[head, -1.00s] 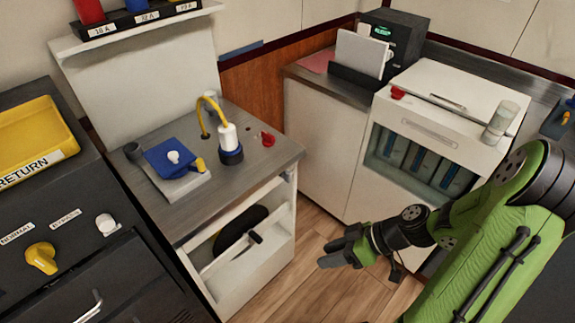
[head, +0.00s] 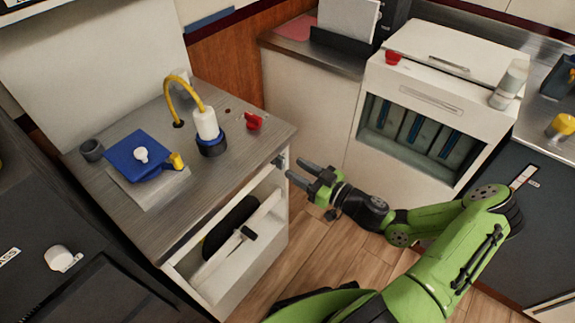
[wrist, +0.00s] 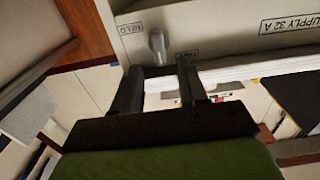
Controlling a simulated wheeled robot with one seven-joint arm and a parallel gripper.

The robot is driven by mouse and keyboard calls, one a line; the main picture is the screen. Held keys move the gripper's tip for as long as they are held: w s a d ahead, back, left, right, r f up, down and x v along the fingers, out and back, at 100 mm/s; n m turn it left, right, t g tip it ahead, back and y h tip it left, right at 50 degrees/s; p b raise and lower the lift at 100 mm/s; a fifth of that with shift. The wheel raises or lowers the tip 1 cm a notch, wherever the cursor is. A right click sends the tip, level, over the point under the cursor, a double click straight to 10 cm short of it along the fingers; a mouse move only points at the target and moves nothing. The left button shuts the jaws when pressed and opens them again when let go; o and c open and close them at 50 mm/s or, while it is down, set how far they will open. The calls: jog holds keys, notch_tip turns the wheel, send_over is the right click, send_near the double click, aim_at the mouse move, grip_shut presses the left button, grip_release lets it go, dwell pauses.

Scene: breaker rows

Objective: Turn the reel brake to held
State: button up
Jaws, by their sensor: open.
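The reel brake looks to be the small grey lever knob (wrist: 158,45) on a pale panel in the wrist view. A HELD label (wrist: 130,28) is to its left. A second label (wrist: 187,53) to its right is partly hidden by a finger. The knob points down in that view, toward the gap between the fingers. In the head view a small grey part (head: 281,160) shows at the cabinet's upper front corner. My gripper (head: 296,172) is open and empty close to it. In the wrist view the fingertips (wrist: 158,67) are at the knob; contact is unclear.
The cabinet (head: 247,285) has an open front with a dark reel (head: 231,226) behind a white bar. A blue-collared plug (head: 207,128), a red knob (head: 253,121) and a blue-lidded socket (head: 138,156) are on top. A white unit (head: 440,75) stands right.

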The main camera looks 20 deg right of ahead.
aim_at(284, 162)
jog(key=x, duration=0.4)
jog(key=shift+w, duration=0.1)
grip_shut()
jog(key=shift+m, duration=0.4)
jog(key=shift+w+d+f+m+p, duration=0.15)
jog(key=shift+m+p, duration=0.7)
jog(key=shift+m, duration=2)
jog(key=shift+w+d+f+m+p, duration=0.15)
jog(key=shift+m+p, duration=0.65)
jog(key=shift+m, duration=2.1)
jog(key=shift+d+f+m+p, duration=0.2)
jog(key=shift+m+p, duration=0.65)
jog(key=shift+m, duration=2)
jog(key=shift+a+f, duration=0.1)
